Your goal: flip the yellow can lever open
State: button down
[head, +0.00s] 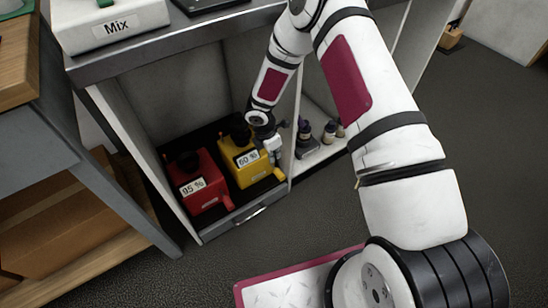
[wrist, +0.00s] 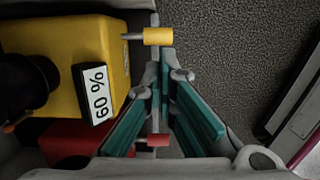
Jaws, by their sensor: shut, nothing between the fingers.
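The yellow can (head: 240,170) with a "60 %" label stands in the low cabinet drawer; it also fills the left of the wrist view (wrist: 108,40). Its yellow lever (wrist: 157,36) sticks out at the can's front, over the drawer's front edge; it shows small in the head view (head: 279,174). My gripper (head: 274,150) is beside the can's front right. In the wrist view my gripper (wrist: 166,76) has its fingertips together with nothing between them, just below the lever in the picture. Whether they touch it I cannot tell.
A red can (head: 198,184) labelled "95 %" stands to the left in the same drawer (head: 245,216), with a red lever (wrist: 158,140) at its front. Small dark bottles (head: 304,138) stand right of a cabinet divider. The floor (head: 225,262) in front is clear.

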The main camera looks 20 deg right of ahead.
aim_at(279, 173)
jog(key=f+b, duration=0.1)
jog(key=f, duration=0.2)
jog(key=d+f+b, duration=0.1)
jog(key=f+b, duration=0.1)
jog(key=f, duration=0.2)
jog(key=d+f+b, duration=0.1)
jog(key=f, duration=0.3)
jog(key=shift+w+d+f, duration=0.1)
jog(key=shift+w+f, duration=0.1)
jog(key=shift+w, duration=0.1)
